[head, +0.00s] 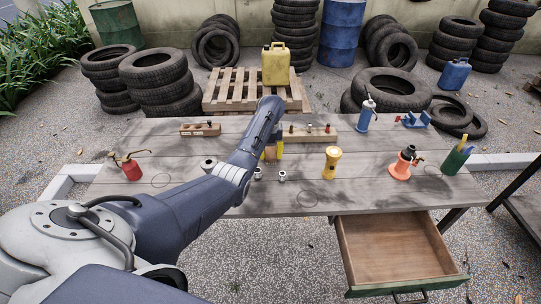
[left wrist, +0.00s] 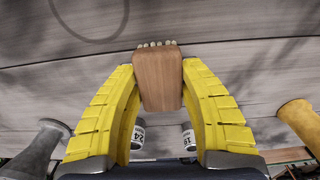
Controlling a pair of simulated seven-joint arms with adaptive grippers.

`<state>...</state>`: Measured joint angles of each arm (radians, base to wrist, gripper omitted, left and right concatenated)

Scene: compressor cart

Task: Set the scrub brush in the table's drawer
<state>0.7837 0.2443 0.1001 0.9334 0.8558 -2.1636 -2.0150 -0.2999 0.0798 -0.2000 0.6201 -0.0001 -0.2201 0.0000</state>
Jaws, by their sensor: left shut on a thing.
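The scrub brush (left wrist: 158,80) is a wooden block with pale bristles showing at its far end in the left wrist view. My left gripper (left wrist: 157,72) has its yellow fingers closed on both sides of it. In the head view my left gripper (head: 273,151) is over the middle of the table, and my arm hides much of it and the brush. The table's drawer (head: 390,248) is pulled open at the front right, and its wooden floor looks empty. My right gripper is not in view.
The grey table (head: 230,205) carries a yellow flashlight (head: 332,162), an orange blowtorch-like tool (head: 403,163), a green cup (head: 457,160), a red oil can (head: 131,168), a blue bottle (head: 366,113) and small numbered sockets (left wrist: 137,135). Bare tabletop lies between the flashlight and the drawer.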

